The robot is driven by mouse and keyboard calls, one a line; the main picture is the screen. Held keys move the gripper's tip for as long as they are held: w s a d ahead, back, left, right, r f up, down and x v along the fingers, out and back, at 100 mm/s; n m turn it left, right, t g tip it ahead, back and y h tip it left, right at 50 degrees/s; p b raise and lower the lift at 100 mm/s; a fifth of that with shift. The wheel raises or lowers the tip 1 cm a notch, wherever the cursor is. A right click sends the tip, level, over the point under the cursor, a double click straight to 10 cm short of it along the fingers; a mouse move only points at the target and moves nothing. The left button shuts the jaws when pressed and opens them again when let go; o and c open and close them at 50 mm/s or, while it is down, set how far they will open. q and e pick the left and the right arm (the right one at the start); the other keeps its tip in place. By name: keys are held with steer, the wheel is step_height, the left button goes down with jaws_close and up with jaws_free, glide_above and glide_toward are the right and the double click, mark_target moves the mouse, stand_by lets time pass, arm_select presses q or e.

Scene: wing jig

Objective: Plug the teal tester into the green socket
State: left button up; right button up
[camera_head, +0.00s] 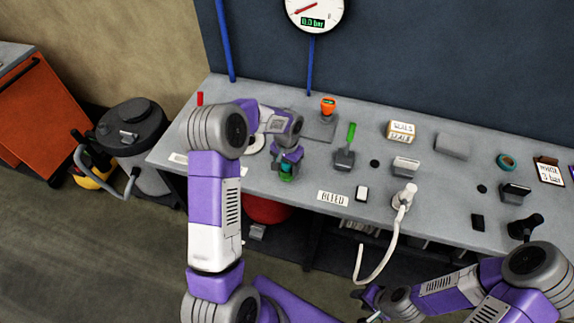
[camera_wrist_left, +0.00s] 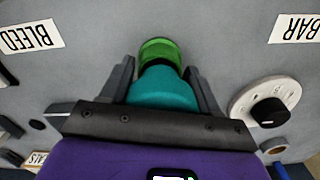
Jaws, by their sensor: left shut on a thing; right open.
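My left gripper (camera_head: 287,160) points down over the bench's front part, left of the BLEED label. It is shut on the teal tester (camera_wrist_left: 163,88), whose rounded body shows between the two fingers in the left wrist view. The green socket (camera_wrist_left: 160,50) shows directly beyond the tester's far end, and the two look in line. The tester overlaps the socket's near edge, so I cannot tell how deep it sits. In the head view, green (camera_head: 286,178) shows just below the fingers. My right gripper (camera_head: 372,300) is open, low in front of the bench.
The grey bench (camera_head: 320,160) holds a green-handled lever (camera_head: 350,135), an orange-topped fitting (camera_head: 327,108) and a white hose nozzle (camera_head: 404,197) to the right. In the left wrist view, a round dial with a black knob (camera_wrist_left: 270,110) stands close right of the gripper.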

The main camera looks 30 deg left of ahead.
arm_select(q)
steer(key=shift+f, duration=0.25)
steer(key=o, duration=1.1)
step_height(320, 180, up, 8)
steer(key=shift+f, duration=0.15)
steer(key=shift+f, duration=0.1)
